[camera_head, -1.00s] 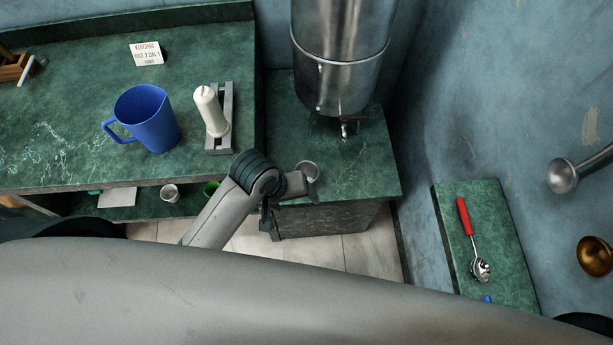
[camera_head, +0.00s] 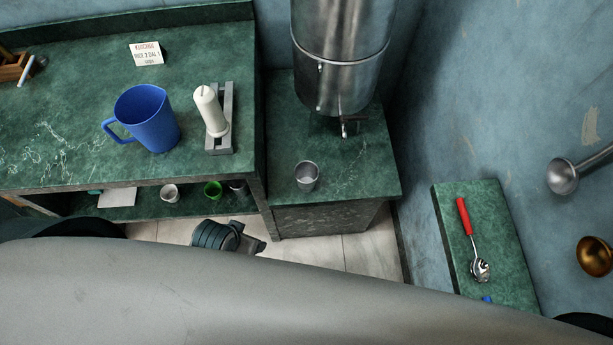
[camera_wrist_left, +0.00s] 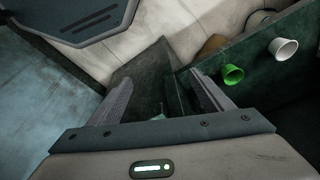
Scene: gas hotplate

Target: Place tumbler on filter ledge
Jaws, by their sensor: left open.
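The metal tumbler (camera_head: 306,177) stands upright on the green filter ledge (camera_head: 345,175), near its left front part. The steel filter (camera_head: 342,60) with its small tap stands behind it, and the tumbler is in front and left of the tap. My left gripper (camera_head: 250,244) is below and left of the ledge in the head view, apart from the tumbler. In the left wrist view its two fingers (camera_wrist_left: 160,92) are spread with nothing held between them. My right gripper is not in view.
A blue jug (camera_head: 146,118) and a white candle-like cylinder (camera_head: 211,111) on a grey stand are on the left counter. A white cup (camera_head: 170,193) and a green cup (camera_head: 213,190) sit on the shelf below. A red-handled scoop (camera_head: 466,220) lies on the right slab.

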